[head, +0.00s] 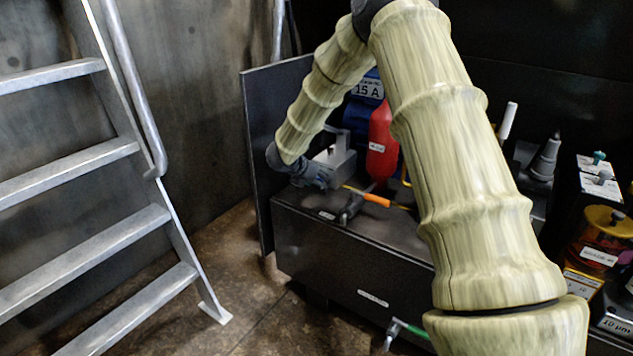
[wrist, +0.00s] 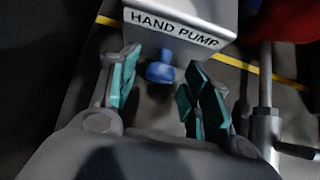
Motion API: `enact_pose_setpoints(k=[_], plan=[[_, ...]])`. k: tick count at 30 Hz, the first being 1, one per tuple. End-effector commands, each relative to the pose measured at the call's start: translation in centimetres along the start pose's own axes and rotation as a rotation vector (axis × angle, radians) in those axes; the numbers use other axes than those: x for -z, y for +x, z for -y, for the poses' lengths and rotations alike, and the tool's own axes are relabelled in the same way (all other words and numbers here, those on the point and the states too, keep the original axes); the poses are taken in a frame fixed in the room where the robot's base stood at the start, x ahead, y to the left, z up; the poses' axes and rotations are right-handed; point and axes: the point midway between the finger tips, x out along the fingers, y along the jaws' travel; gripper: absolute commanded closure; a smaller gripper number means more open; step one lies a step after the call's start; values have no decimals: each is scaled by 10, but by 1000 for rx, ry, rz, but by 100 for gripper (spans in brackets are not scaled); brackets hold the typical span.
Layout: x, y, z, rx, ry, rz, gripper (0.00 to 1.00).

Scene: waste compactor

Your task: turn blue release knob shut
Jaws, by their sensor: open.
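The blue release knob (wrist: 160,72) shows in the wrist view on the lower front of a grey block labelled HAND PUMP (wrist: 178,22). My gripper (wrist: 160,88) is open, with its teal-padded fingers to the left and right of the knob and apart from it. In the head view the grey hand pump (head: 336,163) stands on the dark bench, left of a red bottle. My gripper (head: 322,182) is low in front of the pump there, and the knob is hidden.
The red bottle (head: 380,145) stands close to the pump's right. An orange-handled tool (head: 372,198) lies on the dark bench (head: 300,205). A metal fitting (wrist: 265,125) stands right of my fingers. A dark upright panel (head: 262,130) bounds the left, with a metal ladder (head: 95,160) beyond.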

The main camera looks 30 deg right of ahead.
Motion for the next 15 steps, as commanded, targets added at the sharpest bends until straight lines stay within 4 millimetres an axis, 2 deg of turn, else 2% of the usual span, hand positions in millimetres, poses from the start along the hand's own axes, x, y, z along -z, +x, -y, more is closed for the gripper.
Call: enact_pose_setpoints(k=[1, 8, 15], plan=[[0, 0, 0, 0, 0, 0, 54], [0, 0, 0, 0, 0, 0, 96], [-2, -2, -1, 12, -11, 1, 96]])
